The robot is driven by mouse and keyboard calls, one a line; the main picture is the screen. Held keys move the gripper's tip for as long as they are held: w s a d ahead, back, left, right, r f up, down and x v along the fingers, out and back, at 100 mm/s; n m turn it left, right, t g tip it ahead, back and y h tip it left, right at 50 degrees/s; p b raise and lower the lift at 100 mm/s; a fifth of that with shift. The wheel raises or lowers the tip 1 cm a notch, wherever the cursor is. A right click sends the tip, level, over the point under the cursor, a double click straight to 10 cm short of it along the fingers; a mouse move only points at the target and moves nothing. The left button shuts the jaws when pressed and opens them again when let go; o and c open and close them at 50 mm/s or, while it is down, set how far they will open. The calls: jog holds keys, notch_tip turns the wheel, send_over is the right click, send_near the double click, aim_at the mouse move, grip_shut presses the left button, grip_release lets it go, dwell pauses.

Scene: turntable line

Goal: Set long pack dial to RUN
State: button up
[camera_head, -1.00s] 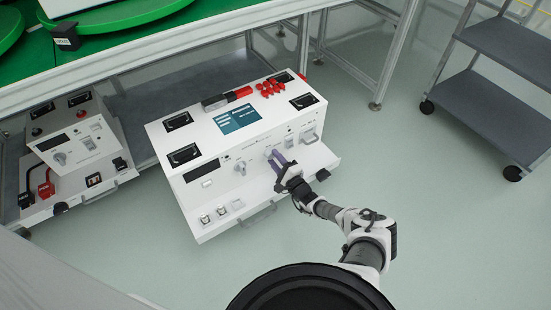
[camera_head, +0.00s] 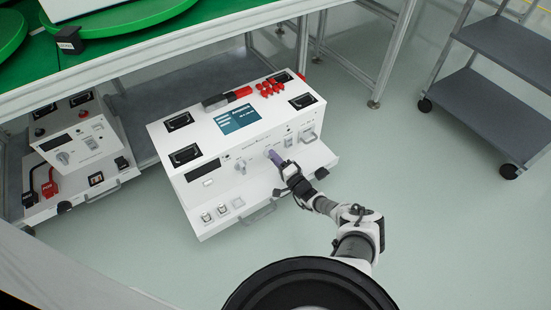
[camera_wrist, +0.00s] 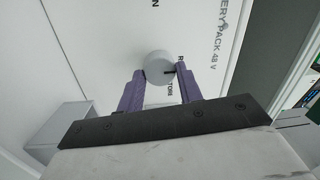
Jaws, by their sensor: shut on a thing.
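The long white battery pack (camera_head: 215,171) stands on the floor in front of the green-topped table. Its front panel carries a round dial, which shows in the wrist view as a pale grey knob (camera_wrist: 159,66) with a dark pointer mark on its right side. My gripper (camera_head: 278,158) is at the right part of this panel. In the wrist view its purple fingers (camera_wrist: 160,86) are shut on the dial, one on each side. The lettering around the dial is partly hidden by the fingers, so its setting cannot be read. A second grey knob (camera_head: 240,166) sits further left on the panel.
A smaller white unit (camera_head: 82,147) with red and black plugs stands at the left under the table (camera_head: 130,52). A dark shelf cart (camera_head: 480,107) stands at the right. The floor between pack and cart is clear.

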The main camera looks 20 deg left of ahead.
jog(key=o, duration=1)
jog(key=p+v, duration=0.3)
jog(key=v, duration=1)
jog(key=shift+s+d, duration=0.3)
